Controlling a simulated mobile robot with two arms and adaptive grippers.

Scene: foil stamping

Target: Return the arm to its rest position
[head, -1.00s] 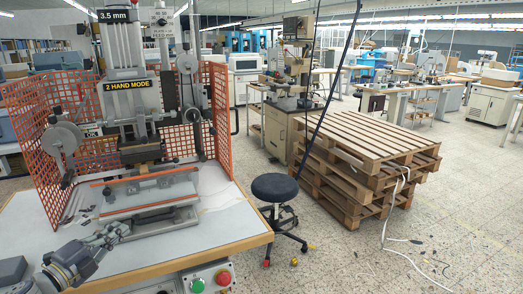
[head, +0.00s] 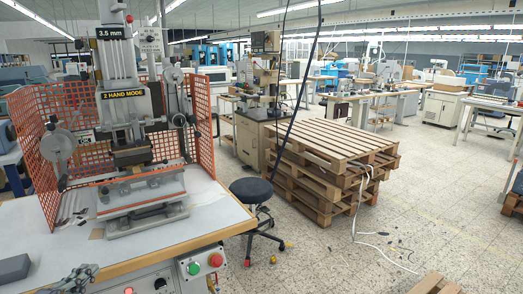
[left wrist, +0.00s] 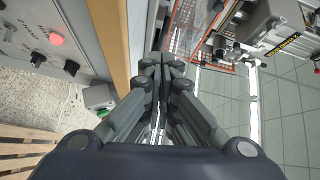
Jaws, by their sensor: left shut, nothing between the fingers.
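My left gripper (head: 88,272) shows at the bottom left edge of the head view, low in front of the worktable (head: 215,215). Most of its arm is cut off by the frame. In the left wrist view its fingers (left wrist: 163,68) are together with nothing between them. The stamping press (head: 125,100) stands on the table beyond the gripper, apart from it. My right gripper is not in view.
An orange mesh guard (head: 205,125) surrounds the press. A control box with green and red buttons (head: 203,264) sits at the table's front. A black stool (head: 251,190) and stacked pallets (head: 330,165) stand to the right. Open floor lies beyond.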

